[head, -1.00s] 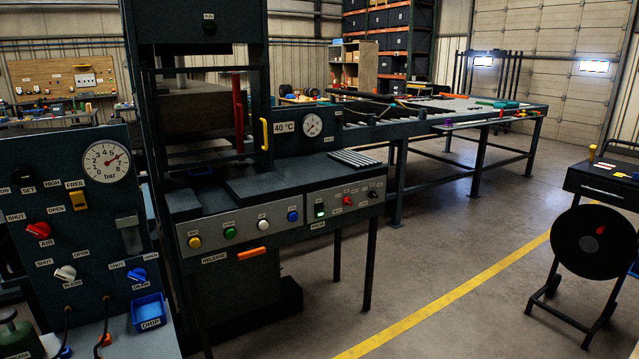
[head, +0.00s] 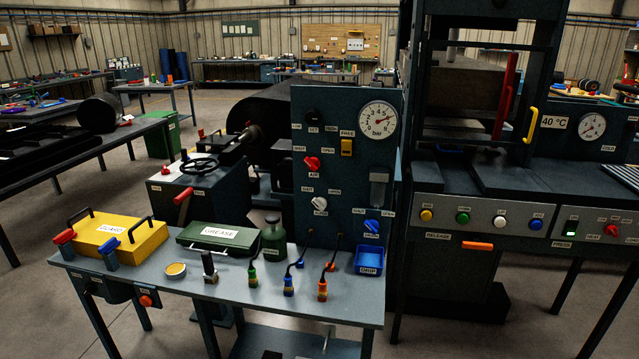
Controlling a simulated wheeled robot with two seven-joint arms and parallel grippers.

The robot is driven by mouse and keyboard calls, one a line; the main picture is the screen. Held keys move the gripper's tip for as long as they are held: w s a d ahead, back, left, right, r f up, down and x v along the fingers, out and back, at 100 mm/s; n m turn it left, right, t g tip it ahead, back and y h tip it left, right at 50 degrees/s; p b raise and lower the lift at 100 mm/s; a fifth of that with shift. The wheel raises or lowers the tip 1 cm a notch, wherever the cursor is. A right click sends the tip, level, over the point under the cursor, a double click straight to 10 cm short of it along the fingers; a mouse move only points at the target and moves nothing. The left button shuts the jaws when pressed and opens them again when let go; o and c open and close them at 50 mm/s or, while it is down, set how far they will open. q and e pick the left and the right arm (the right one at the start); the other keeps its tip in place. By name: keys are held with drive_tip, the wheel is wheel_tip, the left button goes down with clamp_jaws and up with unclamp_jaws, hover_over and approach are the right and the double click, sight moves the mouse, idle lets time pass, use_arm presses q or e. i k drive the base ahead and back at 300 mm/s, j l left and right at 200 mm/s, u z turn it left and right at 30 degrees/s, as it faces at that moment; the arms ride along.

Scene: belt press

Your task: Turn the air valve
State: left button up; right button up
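The red air valve knob (head: 312,163) is on the dark upright panel (head: 345,222), above its AIR label. SHUT is marked at its upper left and OPEN at its upper right. Its handle looks slanted, but it is too small to tell its setting surely. The round bar gauge (head: 377,120) is at the panel's upper right, its needle pointing up and right. A white bleed knob (head: 320,204) and a blue drain knob (head: 372,227) are lower on the panel. Neither gripper is in view.
A grey bench (head: 225,290) stands before the panel, holding a yellow guard box (head: 118,238), a green grease box (head: 218,237), a green bottle (head: 274,242) and several hose plugs. A blue drip tray (head: 369,261) is at its right end. The press (head: 470,255) stands to the right.

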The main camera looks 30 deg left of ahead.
sight(313, 162)
drive_tip(key=u, duration=0.9)
